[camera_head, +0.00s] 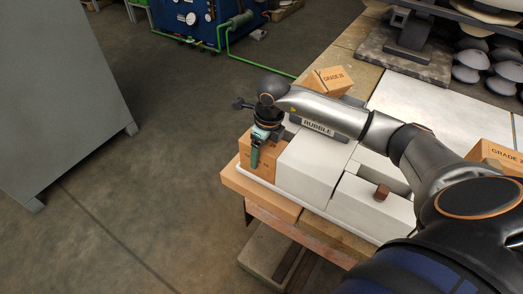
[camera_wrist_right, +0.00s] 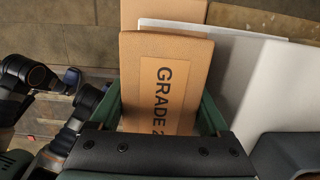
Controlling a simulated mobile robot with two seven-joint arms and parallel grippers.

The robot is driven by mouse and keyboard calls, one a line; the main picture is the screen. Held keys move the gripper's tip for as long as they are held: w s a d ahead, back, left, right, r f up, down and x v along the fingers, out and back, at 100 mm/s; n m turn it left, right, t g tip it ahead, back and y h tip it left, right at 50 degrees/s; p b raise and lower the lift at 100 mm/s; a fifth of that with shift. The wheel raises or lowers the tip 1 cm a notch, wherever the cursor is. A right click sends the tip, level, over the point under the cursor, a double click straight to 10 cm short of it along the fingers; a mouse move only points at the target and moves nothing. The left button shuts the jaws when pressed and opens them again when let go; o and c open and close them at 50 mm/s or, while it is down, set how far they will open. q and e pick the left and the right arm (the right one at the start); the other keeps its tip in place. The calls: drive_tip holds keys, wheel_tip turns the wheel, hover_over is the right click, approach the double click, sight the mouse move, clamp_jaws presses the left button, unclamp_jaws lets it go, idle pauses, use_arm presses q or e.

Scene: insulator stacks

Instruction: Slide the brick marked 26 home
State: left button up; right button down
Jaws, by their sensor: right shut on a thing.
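An orange brick (camera_head: 268,158) stands at the left end of a row of white blocks. In the right wrist view the brick (camera_wrist_right: 168,60) has a label reading "GRADE 2"; the rest of the marking is hidden behind the gripper. My right gripper (camera_head: 256,150) reaches down over this brick from above. Its green fingers (camera_wrist_right: 163,112) are shut on the brick's two sides. The brick is right beside a large white block (camera_head: 316,160); I cannot tell whether they touch. My left gripper does not show in the head view.
A thin white tray rim (camera_head: 270,187) and an orange slab (camera_head: 258,195) lie below at the table's front edge. Other orange bricks lie behind (camera_head: 333,80) and at the right (camera_head: 495,153). Open floor is left.

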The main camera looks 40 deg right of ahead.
unclamp_jaws()
drive_tip(key=r, duration=0.4)
drive_tip(key=s+r+p, duration=0.1)
drive_tip(key=r, duration=0.3)
drive_tip(key=r+p, duration=0.1)
drive_tip(key=r, duration=0.3)
drive_tip(key=shift+s+d+r, duration=0.25)
drive_tip(key=shift+d, duration=0.1)
